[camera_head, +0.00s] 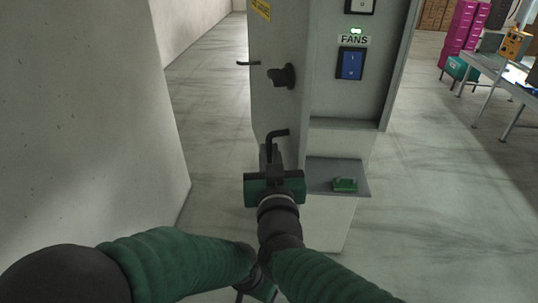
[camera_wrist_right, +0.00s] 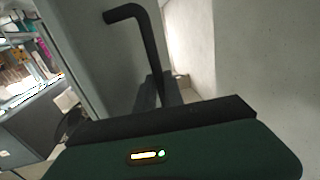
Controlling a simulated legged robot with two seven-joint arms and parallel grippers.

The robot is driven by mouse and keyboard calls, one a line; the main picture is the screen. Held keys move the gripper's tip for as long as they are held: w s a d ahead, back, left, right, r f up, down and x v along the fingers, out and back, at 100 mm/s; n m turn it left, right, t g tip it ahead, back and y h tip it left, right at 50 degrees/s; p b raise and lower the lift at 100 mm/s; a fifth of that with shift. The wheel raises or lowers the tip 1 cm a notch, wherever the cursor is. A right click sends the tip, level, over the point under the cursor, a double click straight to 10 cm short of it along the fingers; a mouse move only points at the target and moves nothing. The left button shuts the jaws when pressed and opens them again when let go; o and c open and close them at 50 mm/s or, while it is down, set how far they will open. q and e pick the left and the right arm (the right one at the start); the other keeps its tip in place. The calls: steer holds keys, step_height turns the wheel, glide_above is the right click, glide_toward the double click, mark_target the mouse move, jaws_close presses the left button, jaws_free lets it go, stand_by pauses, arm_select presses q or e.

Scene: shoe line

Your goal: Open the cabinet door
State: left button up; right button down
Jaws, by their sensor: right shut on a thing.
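A black bent handle (camera_head: 279,134) sticks out low on the door; in the right wrist view the handle (camera_wrist_right: 148,40) rises from between the fingers. My right gripper (camera_head: 272,156) is shut on this handle, and it shows in the right wrist view (camera_wrist_right: 158,92). My left gripper (camera_head: 262,291) is low in the picture, mostly hidden by the arms; its jaws cannot be made out.
A black knob (camera_head: 283,76) is higher on the door. A small green object (camera_head: 344,184) lies on a grey ledge (camera_head: 322,176). A concrete wall (camera_head: 80,110) stands at left. Floor on the right is clear before a table (camera_head: 488,64).

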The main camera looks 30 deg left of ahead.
steer(key=c, duration=1.7)
jaws_free()
steer(key=shift+w+r, duration=0.1)
steer(key=shift+r, duration=0.2)
steer(key=shift+a+f, duration=0.3)
steer(key=shift+a, duration=0.1)
arm_select(q)
steer(key=b+x, duration=0.4)
steer(key=shift+s+a+f, duration=0.15)
steer(key=shift+s+a, duration=0.1)
steer(key=shift+s, duration=0.1)
arm_select(e)
steer(key=v, duration=1.6)
steer(key=shift+d, duration=0.1)
steer(key=shift+c, duration=0.4)
